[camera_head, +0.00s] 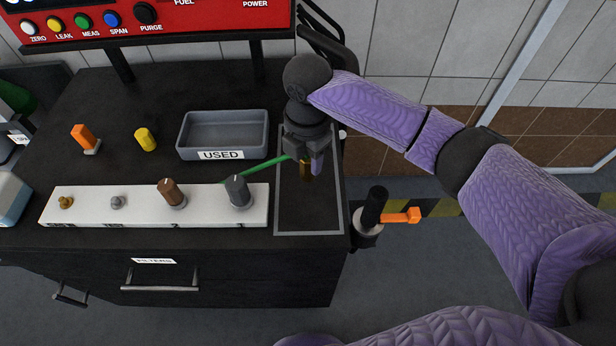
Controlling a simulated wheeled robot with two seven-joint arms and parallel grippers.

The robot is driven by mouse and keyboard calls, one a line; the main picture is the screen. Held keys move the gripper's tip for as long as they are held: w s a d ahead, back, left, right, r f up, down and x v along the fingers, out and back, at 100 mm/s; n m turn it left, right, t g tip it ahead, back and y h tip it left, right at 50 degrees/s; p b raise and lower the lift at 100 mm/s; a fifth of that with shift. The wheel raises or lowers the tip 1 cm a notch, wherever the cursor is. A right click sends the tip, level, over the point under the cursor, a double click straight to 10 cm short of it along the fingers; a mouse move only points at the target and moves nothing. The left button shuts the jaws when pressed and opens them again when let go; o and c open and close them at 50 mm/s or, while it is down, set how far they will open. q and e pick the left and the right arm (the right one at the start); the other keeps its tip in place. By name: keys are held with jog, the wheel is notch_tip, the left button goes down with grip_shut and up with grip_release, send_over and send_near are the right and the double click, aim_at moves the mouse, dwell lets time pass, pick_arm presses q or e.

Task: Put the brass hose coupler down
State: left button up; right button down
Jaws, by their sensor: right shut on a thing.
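My right gripper (309,164) points down over the right end of the black bench. It is shut on the brass hose coupler (305,172), a small brown-gold piece partly hidden by the fingers. The coupler is above or at the grey-outlined rectangle (308,233) on the bench top; I cannot tell whether it touches the surface. My left gripper is not in view.
A grey tray labelled USED (183,150) stands left of the gripper. A thin green rod or line (268,164) passes close to it. A white rack (140,207) with several fittings lies in front. An orange-handled fitting (400,217) sits off the bench's right edge.

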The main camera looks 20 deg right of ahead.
notch_tip(320, 180, down, 7)
jog(key=shift+f+b, duration=0.2)
jog(key=shift+b, duration=1.05)
jog(key=shift+r, duration=0.15)
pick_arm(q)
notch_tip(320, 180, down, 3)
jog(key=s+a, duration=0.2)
pick_arm(e)
jog(key=shift+c, duration=1.6)
grip_release()
jog(key=shift+r, duration=0.25)
notch_tip(320, 180, up, 11)
jog(key=p, duration=0.4)
jog(key=shift+f+p, duration=0.2)
jog(key=shift+p, duration=0.2)
jog(key=shift+r, duration=0.55)
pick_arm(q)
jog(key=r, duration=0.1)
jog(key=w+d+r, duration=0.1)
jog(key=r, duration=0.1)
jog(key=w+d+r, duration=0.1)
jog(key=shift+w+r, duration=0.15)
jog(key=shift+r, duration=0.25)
